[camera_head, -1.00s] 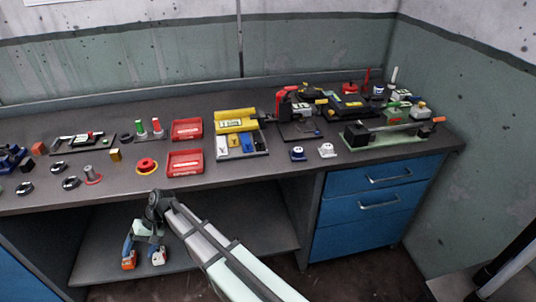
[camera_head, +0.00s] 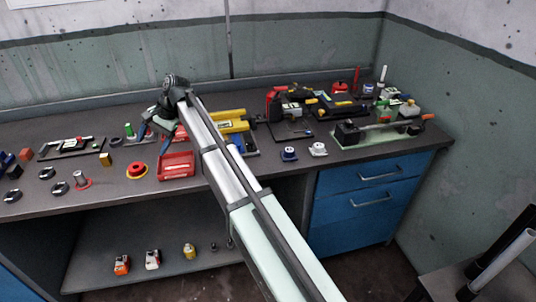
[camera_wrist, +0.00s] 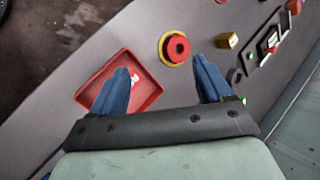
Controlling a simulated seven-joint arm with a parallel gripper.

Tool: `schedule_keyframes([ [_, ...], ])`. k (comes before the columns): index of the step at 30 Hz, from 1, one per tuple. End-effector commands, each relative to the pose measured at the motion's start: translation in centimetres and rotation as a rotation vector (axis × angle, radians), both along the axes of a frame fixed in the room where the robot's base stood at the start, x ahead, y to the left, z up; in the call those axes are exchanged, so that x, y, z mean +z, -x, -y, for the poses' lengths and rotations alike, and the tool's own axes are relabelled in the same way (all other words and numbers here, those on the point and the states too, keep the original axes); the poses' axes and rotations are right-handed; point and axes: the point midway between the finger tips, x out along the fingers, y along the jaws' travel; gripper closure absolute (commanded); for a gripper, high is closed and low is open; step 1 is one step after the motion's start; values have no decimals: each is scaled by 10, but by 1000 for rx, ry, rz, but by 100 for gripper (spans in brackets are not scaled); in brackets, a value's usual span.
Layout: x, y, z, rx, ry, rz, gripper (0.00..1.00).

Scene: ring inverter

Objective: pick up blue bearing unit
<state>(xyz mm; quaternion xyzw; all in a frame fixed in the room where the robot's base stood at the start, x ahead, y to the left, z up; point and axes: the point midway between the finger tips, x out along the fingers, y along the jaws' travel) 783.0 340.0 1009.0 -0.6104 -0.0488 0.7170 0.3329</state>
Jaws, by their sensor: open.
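A small blue unit with a pale top, which looks like the blue bearing unit (camera_head: 289,154), sits on the bench near its front edge, right of centre in the head view. A similar white unit (camera_head: 318,149) stands just right of it. My gripper (camera_head: 158,135) is above the left-middle part of the bench, well left of the blue unit. In the wrist view its blue fingers (camera_wrist: 163,80) are spread apart with nothing between them. The blue unit does not show in the wrist view.
A red tray (camera_head: 176,166) lies under my gripper; it also shows in the wrist view (camera_wrist: 145,99). A red and yellow ring piece (camera_head: 137,171) is left of it. A yellow case (camera_head: 232,115) is partly behind my arm. A green-based fixture (camera_head: 375,137) stands right of the white unit.

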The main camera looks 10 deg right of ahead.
Motion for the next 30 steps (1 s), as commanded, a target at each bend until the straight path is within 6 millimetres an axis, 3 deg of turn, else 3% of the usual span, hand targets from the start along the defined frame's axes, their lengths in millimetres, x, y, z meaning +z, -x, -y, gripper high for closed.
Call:
schedule_keyframes([
  [1,1,-8,32,-69,28,-22,21],
  [9,9,-30,183,-445,164,-148,21],
  [18,22,-20,348,-888,293,-288,21],
  [24,31,0,432,-1138,353,-365,21],
  [30,35,13,472,-1265,382,-402,21],
])
